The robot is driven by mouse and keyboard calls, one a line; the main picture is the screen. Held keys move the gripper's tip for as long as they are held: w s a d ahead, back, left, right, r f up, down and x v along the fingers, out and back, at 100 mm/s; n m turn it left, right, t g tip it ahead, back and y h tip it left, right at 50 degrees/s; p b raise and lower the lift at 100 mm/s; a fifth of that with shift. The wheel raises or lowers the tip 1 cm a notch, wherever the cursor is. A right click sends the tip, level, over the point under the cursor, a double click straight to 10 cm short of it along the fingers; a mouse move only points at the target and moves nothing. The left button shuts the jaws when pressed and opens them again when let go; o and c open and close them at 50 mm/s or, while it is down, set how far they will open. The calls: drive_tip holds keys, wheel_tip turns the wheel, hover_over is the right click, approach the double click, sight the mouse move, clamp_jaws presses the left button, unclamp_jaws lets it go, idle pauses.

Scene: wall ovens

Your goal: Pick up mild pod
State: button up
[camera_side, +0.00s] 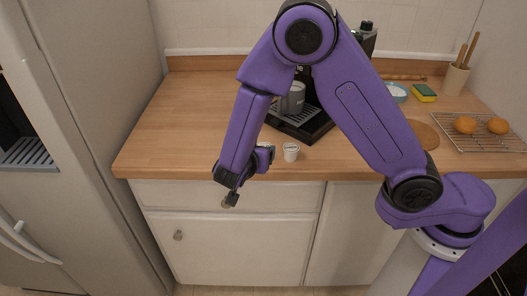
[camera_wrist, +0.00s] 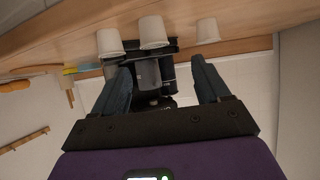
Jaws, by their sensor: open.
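Several small white cup-shaped pods stand near the counter's front edge. In the upside-down wrist view, one pod (camera_wrist: 110,43) is at left, one (camera_wrist: 152,32) in the middle and one (camera_wrist: 207,30) at right. I cannot read which is the mild pod. In the side view, one pod (camera_side: 290,151) with marking on its lid stands right of my gripper (camera_side: 267,156); my gripper mostly hides the others. My gripper also shows in the wrist view (camera_wrist: 162,82), its two fingers spread and nothing held between them. It is at the counter's front edge, pointing toward the counter.
A black coffee machine (camera_side: 305,125) with a grey mug (camera_side: 293,98) stands behind the pods. A rack (camera_side: 480,133) with orange-brown round items, a sponge (camera_side: 424,92) and a bowl (camera_side: 397,91) are at right. The counter's left part (camera_side: 190,110) is clear.

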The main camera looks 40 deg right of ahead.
sight(262, 144)
drive_tip(key=x, duration=0.3)
drive_tip(key=shift+w+d+f, duration=0.15)
drive_tip(key=shift+d+f, duration=0.05)
drive_tip(key=shift+d, duration=0.1)
drive_tip(key=shift+s+f+x, duration=0.1)
drive_tip(key=shift+f+x, duration=0.05)
drive_tip(key=shift+x, duration=0.7)
drive_tip(key=shift+s+f+x, duration=0.1)
drive_tip(key=shift+x, duration=0.75)
drive_tip(key=shift+s+f+x, duration=0.15)
drive_tip(key=shift+x, duration=0.75)
drive_tip(key=shift+c, duration=0.2)
drive_tip(key=c, duration=1)
